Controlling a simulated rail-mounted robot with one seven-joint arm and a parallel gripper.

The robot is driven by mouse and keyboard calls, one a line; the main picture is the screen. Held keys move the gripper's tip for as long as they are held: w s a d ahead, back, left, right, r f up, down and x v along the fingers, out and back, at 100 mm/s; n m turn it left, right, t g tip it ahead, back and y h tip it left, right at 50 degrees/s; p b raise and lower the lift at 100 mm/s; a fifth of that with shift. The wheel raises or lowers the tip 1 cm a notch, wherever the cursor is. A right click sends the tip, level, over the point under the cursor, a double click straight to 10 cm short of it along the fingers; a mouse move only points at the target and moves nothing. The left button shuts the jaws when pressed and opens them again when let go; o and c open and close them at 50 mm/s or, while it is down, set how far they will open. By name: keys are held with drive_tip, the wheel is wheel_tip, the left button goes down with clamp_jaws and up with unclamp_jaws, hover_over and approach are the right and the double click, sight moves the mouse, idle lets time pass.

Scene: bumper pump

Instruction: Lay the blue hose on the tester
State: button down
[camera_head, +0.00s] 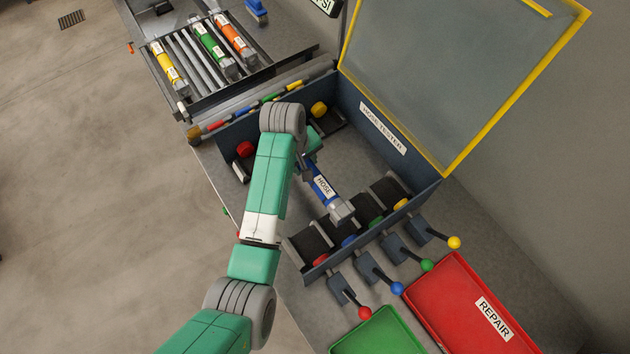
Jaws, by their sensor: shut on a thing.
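The blue hose (325,189) has a white label reading HOSE and a grey end fitting. It shows inside the outline of the dark grey hose tester (418,168), with its fitting end near the row of dark blocks at the tester's lower side. My gripper (308,163) is shut on the hose toward its upper end. My arm and wrist hide much of the gripper and that end of the hose. I cannot tell whether the hose touches the tester floor. The tester has red and yellow round parts on its far side.
The tester's yellow-framed clear lid (455,75) stands open. A rack (262,72) at upper left holds yellow, green and orange hoses. Levers with coloured knobs (397,289) stick out in front, near a red REPAIR tray (450,300) and a green tray (385,335).

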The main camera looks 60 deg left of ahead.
wheel_tip(320, 180, down, 10)
drive_tip(key=shift+r+b, duration=0.1)
drive_tip(key=shift+b, duration=0.7)
drive_tip(key=c, duration=0.9)
unclamp_jaws()
drive_tip(key=shift+f, duration=0.2)
wheel_tip(320, 180, up, 12)
drive_tip(key=s+p, duration=0.2)
drive_tip(key=shift+s+d, duration=0.15)
